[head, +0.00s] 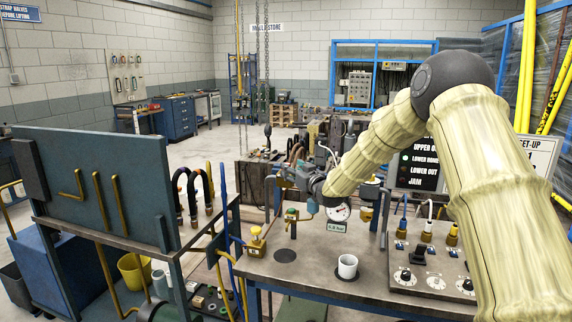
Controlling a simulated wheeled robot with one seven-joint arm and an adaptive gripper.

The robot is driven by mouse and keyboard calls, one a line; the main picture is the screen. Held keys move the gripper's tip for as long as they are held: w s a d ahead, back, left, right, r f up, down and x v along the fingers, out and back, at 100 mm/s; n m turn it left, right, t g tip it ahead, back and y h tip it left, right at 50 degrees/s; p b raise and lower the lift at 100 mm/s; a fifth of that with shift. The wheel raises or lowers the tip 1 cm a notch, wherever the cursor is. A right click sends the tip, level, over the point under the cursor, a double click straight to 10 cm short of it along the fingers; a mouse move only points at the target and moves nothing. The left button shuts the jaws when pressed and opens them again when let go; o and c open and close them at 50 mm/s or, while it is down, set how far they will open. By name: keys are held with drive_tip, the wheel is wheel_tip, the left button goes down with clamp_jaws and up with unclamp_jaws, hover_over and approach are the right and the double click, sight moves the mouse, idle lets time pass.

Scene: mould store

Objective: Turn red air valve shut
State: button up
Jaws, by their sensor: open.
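My gripper (278,181) is at the end of my arm, above the back left part of the bench, with its fingers toward the left. It is small and dark here, with the jaws open and nothing seen held. I cannot clearly make out a red air valve; my gripper and wrist hide part of the fittings behind them. Below the gripper stands a small brass fitting with a green top (292,214). Right of it is a round pressure gauge (338,211) with a bar label beneath it. A brass and blue-topped fitting (367,213) stands further right.
The bench top (310,262) carries a white cup (347,266), a yellow knob block (256,241) and, at right, a control panel (432,280) with dials and hose connectors. A rack with a dark upright board (98,190) stands left. The bench's front middle has free room.

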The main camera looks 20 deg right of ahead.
drive_tip(key=shift+w+a+p, duration=0.2)
drive_tip(key=shift+w, duration=0.85)
drive_tip(key=shift+w+a+p, duration=0.2)
drive_tip(key=shift+w, duration=0.8)
drive_tip(key=shift+w+a+p, duration=0.2)
drive_tip(key=shift+w, duration=0.85)
drive_tip(key=shift+c, duration=0.3)
drive_tip(key=c, duration=0.9)
